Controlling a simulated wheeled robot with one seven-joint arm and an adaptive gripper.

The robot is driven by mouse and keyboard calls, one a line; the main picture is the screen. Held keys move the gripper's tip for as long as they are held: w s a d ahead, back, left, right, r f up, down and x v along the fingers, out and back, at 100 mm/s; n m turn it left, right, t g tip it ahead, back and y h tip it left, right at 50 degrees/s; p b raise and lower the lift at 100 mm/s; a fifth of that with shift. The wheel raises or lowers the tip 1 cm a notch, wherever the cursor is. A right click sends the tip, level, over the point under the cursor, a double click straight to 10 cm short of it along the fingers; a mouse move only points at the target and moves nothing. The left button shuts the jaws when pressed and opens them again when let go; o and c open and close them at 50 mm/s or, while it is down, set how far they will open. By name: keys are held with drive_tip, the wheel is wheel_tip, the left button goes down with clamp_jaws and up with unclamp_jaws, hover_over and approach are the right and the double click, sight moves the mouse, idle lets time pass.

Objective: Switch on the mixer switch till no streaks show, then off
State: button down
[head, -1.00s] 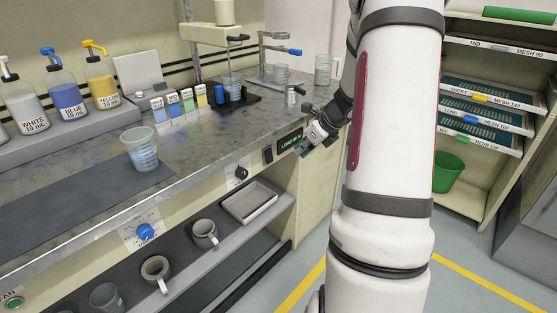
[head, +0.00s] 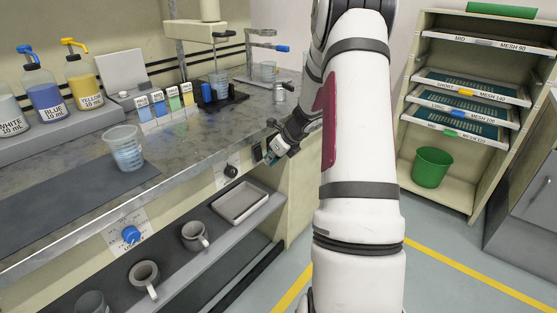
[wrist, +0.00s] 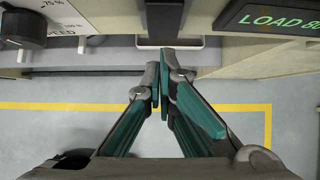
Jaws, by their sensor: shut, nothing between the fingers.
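The mixer (head: 196,36) stands at the back of the bench, with its stirring shaft down in a beaker (head: 219,84). That beaker is too small in view to tell streaks. The mixer's black switch (wrist: 163,18) is on the bench front, between the speed knob (wrist: 22,27) and the green load display (wrist: 278,19). The switch also shows in the head view (head: 257,153), just left of my gripper. My gripper (wrist: 164,82) is shut and empty, its fingertips close in front of the switch's lower end. I cannot tell whether they touch it.
A cup of bluish liquid (head: 123,147) stands on the dark mat at the bench's front. Mugs (head: 195,236) and a tray (head: 240,202) are on the shelf below. A screen rack (head: 462,62) and green bin (head: 432,167) stand right. The floor between is clear.

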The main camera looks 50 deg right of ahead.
drive_tip(key=shift+w+f, duration=0.15)
drive_tip(key=shift+w, duration=0.5)
drive_tip(key=shift+f+b, duration=0.1)
drive_tip(key=shift+b, duration=0.3)
drive_tip(key=t+b, duration=0.1)
drive_tip(key=b, duration=0.2)
drive_tip(key=shift+w, duration=0.25)
drive_tip(key=shift+a+r+p, duration=0.1)
drive_tip(key=shift+r+p, duration=0.7)
drive_tip(key=shift+p, duration=0.05)
drive_tip(key=shift+f, duration=0.1)
